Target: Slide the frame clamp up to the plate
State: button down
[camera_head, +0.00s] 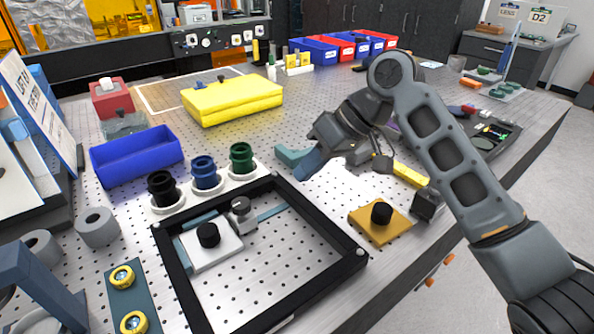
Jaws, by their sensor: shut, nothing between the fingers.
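The black frame (318,277) lies on the perforated table in the lower middle. Inside it, at the left, sits a white plate (228,251) with a black knob. A small grey clamp (242,210) with a round knob stands beside the plate's far right corner, on a blue-grey rail (270,212). I cannot tell whether the clamp touches the plate. My gripper (304,170) is shut and empty, above and to the right of the clamp, past the frame's far edge. It is apart from both clamp and plate. It partly covers a teal block (283,152) behind it.
Black, blue and green capped holders (204,174) stand just behind the frame. A blue bin (137,155) and a yellow case (232,99) lie beyond. An ochre plate with a black knob (381,214) lies right of the frame. The frame's right interior is clear.

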aim_at(252, 213)
jog(key=x, duration=0.8)
jog(key=shift+p, duration=0.4)
jog(key=shift+s+a+r+p, duration=0.15)
jog(key=shift+s+a+p, duration=0.3)
jog(key=shift+s+a, duration=0.65)
jog(key=shift+a, duration=0.45)
jog(key=shift+s+a+p, duration=0.35)
jog(key=shift+a+p, duration=0.15)
jog(key=shift+p, duration=0.2)
